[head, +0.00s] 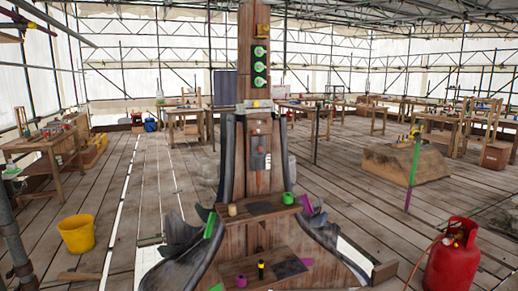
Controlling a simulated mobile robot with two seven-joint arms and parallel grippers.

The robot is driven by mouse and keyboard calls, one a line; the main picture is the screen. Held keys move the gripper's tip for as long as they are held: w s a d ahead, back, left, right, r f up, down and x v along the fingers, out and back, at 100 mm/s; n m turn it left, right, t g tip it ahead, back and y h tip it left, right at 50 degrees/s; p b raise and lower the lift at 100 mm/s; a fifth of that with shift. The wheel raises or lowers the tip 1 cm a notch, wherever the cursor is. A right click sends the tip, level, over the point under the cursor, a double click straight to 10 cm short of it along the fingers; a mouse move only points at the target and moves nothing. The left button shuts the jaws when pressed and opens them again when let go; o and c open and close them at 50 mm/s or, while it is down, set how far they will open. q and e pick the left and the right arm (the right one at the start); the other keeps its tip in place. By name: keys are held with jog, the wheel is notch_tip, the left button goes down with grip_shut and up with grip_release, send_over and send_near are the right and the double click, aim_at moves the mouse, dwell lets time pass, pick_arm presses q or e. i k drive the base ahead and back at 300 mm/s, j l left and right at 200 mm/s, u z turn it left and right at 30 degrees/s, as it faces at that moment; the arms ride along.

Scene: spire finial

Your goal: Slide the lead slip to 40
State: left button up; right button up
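A tall wooden spire (257,184) with dark curved flanks stands in the middle of the head view. A small grey panel (257,142) is on its front, with a narrow pale strip and a small red mark at its lower right. Dark grey flat pieces lie on the upper ledge (265,208) and the lower ledge (288,268). I cannot tell which grey piece is the lead slip. Any scale numbers, including 40, are too small to read. Neither of my grippers shows in this view.
Green round items (260,67) run up the spire's post. Green and purple pieces sit around its ledges. A yellow bucket (77,234) stands left on the plank floor and a red gas cylinder (453,258) right. A hammer (80,276) lies front left. Workbenches stand behind.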

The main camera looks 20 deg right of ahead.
aim_at(258, 144)
jog(key=i+l, duration=0.15)
jog(key=i, duration=0.4)
jog(key=i+l+z, duration=0.1)
jog(key=i, duration=0.45)
